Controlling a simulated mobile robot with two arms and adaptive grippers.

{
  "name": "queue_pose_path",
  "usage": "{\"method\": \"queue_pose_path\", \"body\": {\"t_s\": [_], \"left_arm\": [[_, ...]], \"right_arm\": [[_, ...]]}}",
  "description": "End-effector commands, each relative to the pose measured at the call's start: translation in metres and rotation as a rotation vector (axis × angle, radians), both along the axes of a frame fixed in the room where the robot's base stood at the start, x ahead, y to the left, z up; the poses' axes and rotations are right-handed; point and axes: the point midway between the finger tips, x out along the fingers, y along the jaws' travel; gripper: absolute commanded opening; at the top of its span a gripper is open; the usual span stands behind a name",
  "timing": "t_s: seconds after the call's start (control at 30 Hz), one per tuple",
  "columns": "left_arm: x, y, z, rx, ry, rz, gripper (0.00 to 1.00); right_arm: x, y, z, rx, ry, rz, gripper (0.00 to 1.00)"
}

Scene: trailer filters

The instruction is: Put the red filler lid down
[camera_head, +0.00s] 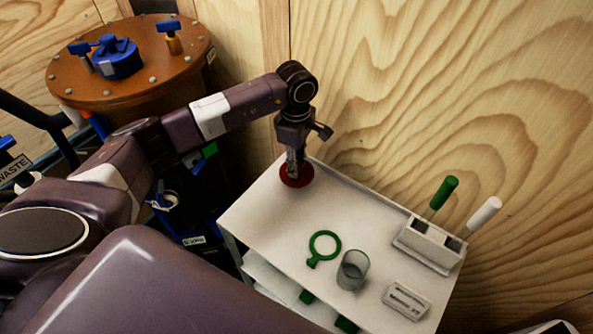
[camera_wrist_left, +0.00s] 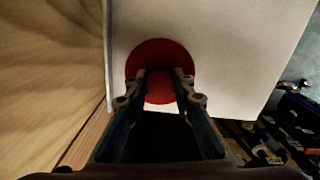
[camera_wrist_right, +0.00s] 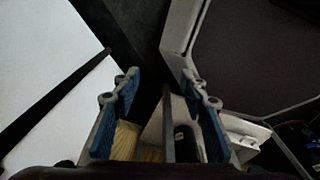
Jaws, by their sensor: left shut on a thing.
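The red filler lid (camera_head: 298,178) is at the far left corner of the white shelf top (camera_head: 275,215). My left gripper (camera_head: 293,162) points down over the lid and is shut on it. In the left wrist view the round red lid (camera_wrist_left: 160,52) shows beyond the fingertips, over the white top near the wooden wall. I cannot tell whether the lid touches the top or hangs just above it. My right gripper (camera_wrist_right: 162,82) shows only in the right wrist view, with its fingers apart and nothing between the tips.
On the white top are a green ring (camera_head: 325,246), a clear cup (camera_head: 352,270), a small label plate (camera_head: 407,301) and a holder (camera_head: 428,245) with green and white handles. An orange drum lid (camera_head: 135,70) with blue fittings is at upper left.

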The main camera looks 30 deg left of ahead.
Motion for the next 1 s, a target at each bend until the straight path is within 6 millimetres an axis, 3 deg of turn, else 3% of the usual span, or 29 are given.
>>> {"method": "queue_pose_path", "body": {"t_s": [0.23, 0.57, 0.6, 0.73, 1.0], "left_arm": [[-0.001, 0.000, -0.035, 0.000, 0.002, 0.000, 0.00], [0.000, 0.000, -0.040, 0.001, 0.000, -0.001, 0.00], [0.000, 0.000, -0.040, 0.001, 0.001, -0.001, 0.24], [-0.001, 0.000, -0.039, 0.001, 0.001, -0.001, 0.38], [-0.001, 0.000, -0.039, 0.001, 0.001, -0.001, 0.40]], "right_arm": [[-0.001, 0.000, 0.008, 0.000, 0.002, 0.000, 0.40], [-0.001, 0.000, 0.004, 0.000, 0.002, 0.000, 0.40], [-0.001, 0.000, 0.003, 0.000, 0.002, 0.000, 0.40], [-0.001, 0.000, 0.004, 0.000, 0.001, 0.000, 0.40], [-0.001, 0.000, 0.005, 0.000, 0.001, 0.000, 0.40]]}}
